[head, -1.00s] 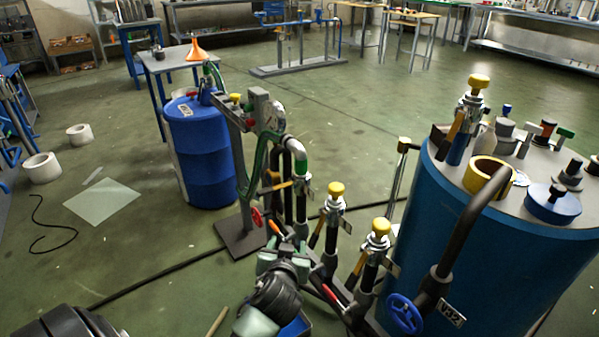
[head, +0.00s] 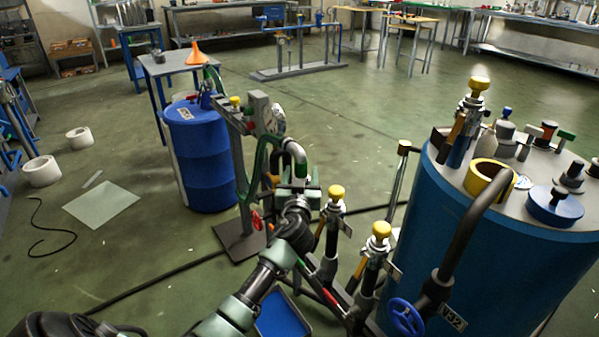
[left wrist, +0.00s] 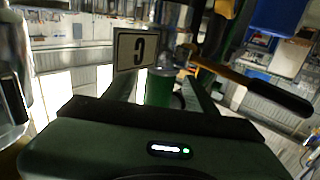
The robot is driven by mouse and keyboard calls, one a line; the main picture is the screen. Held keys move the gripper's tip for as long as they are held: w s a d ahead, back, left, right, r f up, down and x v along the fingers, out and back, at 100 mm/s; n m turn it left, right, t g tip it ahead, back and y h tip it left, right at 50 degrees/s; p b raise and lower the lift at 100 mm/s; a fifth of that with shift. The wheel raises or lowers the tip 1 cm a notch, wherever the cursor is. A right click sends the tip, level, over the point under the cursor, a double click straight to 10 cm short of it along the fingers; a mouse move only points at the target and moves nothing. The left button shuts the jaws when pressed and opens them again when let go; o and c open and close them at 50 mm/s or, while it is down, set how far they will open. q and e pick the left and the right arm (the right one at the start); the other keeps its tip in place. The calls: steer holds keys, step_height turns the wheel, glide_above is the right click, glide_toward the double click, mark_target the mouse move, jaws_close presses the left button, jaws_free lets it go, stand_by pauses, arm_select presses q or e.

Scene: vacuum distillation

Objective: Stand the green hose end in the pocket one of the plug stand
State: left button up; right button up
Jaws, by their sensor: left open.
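The green hose (head: 262,155) loops down beside the gauge post in the head view. A grey elbow pipe (head: 295,152) stands next to it. My left gripper (head: 299,180) is open, just below this elbow, and hides what is there. In the left wrist view, a green cylindrical piece (left wrist: 160,88), probably the green hose end, shows between the spread fingers of the left gripper (left wrist: 165,95); the fingers do not look closed on it. I cannot make out which fixture is the plug stand. My right gripper is not in view.
Posts with yellow caps (head: 336,192) stand close right of my left arm. A large blue tank (head: 470,250) with fittings on top is at right. A blue drum (head: 205,160) stands behind left. A blue tray (head: 283,315) lies below the arm. A black-handled lever (left wrist: 262,90) is near the fingers.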

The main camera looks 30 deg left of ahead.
arm_select(q)
steer(key=shift+w+a, duration=0.1)
steer(key=shift+w, duration=0.05)
jaws_close()
steer(key=shift+r, duration=0.1)
